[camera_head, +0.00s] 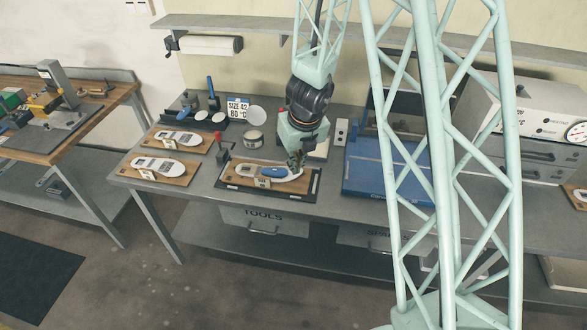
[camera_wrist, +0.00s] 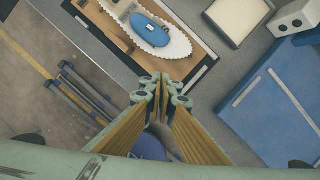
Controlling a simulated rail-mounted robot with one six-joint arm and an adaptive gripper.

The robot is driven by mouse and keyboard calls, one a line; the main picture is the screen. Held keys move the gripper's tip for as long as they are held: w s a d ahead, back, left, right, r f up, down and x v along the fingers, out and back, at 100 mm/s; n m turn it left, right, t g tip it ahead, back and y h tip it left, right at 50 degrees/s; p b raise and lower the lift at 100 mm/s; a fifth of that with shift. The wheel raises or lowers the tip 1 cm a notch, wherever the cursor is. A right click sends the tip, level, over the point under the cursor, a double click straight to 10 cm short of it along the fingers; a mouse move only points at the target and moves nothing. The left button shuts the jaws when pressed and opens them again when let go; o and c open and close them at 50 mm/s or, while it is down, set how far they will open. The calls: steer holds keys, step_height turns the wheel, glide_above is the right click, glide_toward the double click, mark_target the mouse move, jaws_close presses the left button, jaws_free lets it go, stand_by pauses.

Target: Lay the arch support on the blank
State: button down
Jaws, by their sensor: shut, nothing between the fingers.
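The blank is a white insole shape (camera_head: 247,168) on a wooden board in a dark-edged frame on the bench. The arch support is a small blue oval piece (camera_head: 274,172) lying on the blank. In the wrist view the blue arch support (camera_wrist: 150,30) lies on the white, scallop-edged blank (camera_wrist: 178,46), and nothing holds it. My gripper (camera_head: 297,168) is at the right end of the blank in the head view. In the wrist view my gripper (camera_wrist: 163,84) is shut and empty, apart from the arch support. Its height above the board is hard to tell.
Two more boards with white insoles (camera_head: 168,166) lie to the left. A red-handled clamp (camera_head: 222,150) stands at the frame's left corner. A blue flat device (camera_head: 370,175) is to the right. A size sign (camera_head: 238,108) and a tin (camera_head: 254,138) stand behind.

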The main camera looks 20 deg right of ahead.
mark_target(286, 173)
steer(key=shift+b+x, duration=3.75)
steer(key=shift+x, duration=1.15)
steer(key=shift+w+a+r+p, duration=0.1)
steer(key=shift+w+r+p, duration=0.1)
steer(key=shift+w+p, duration=0.75)
steer(key=shift+w+a+f+p, duration=0.1)
steer(key=shift+w+p, duration=0.7)
steer(key=shift+w, duration=0.2)
steer(key=shift+w, duration=0.1)
steer(key=shift+w+p, duration=0.8)
steer(key=shift+p, duration=0.3)
steer(key=shift+w+a, duration=0.1)
steer(key=shift+w, duration=0.2)
steer(key=shift+s+f, duration=0.1)
steer(key=shift+s, duration=0.15)
